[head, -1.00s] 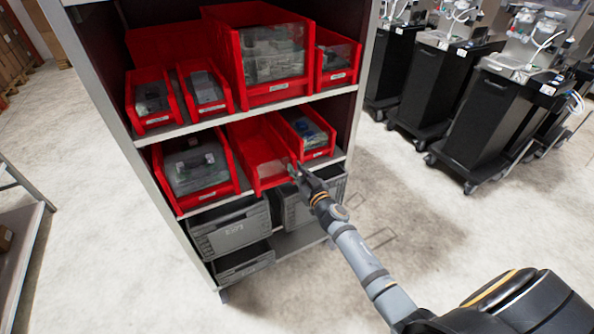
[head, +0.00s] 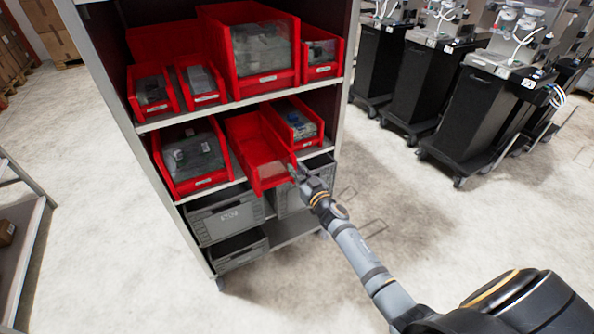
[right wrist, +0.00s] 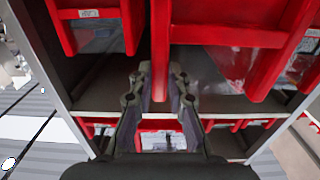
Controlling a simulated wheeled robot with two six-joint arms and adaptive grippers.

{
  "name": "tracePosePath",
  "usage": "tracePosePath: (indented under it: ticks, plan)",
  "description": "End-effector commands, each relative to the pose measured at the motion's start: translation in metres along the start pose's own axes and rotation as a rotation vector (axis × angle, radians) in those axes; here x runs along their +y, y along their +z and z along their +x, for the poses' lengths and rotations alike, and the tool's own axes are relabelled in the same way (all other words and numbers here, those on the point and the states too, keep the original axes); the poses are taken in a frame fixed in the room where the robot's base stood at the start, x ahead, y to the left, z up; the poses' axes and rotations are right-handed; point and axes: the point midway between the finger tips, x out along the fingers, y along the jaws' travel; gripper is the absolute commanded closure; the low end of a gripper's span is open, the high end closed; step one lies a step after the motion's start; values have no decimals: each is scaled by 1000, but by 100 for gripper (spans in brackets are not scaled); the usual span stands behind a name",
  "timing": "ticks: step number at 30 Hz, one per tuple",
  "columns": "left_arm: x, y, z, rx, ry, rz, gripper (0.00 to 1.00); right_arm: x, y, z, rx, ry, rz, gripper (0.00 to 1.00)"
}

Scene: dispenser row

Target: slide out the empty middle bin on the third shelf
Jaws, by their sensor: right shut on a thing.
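The empty red middle bin (head: 261,150) sits on the third shelf between two filled red bins. It is tilted slightly in the picture, and its front stands out past the shelf edge and the fronts of its neighbours. My right gripper (head: 297,174) is at the bin's front right corner. In the right wrist view, the fingers (right wrist: 159,75) are closed around a red bin wall (right wrist: 160,45), one on each side. My left gripper is not in view.
A filled red bin (head: 192,160) stands left of the middle bin and a smaller one (head: 293,125) right of it. Grey crates (head: 228,218) sit below. Black carts (head: 430,95) stand to the right. The floor before the rack is clear.

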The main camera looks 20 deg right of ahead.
Motion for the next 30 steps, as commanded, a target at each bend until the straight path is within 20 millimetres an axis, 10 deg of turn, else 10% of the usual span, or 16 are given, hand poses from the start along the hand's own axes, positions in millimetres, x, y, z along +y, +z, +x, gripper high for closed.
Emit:
tracePosePath:
  ticks: [2,3,8,19,30]
  plan:
    - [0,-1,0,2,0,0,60,0,0,0,1,0,0,100]
    - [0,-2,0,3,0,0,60,0,0,0,1,0,0,78]
    - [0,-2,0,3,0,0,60,0,0,0,1,0,0,57]
    - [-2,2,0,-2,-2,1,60,0,0,-6,0,0,1,57]
    - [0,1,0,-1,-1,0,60,0,0,-57,-1,0,1,57]
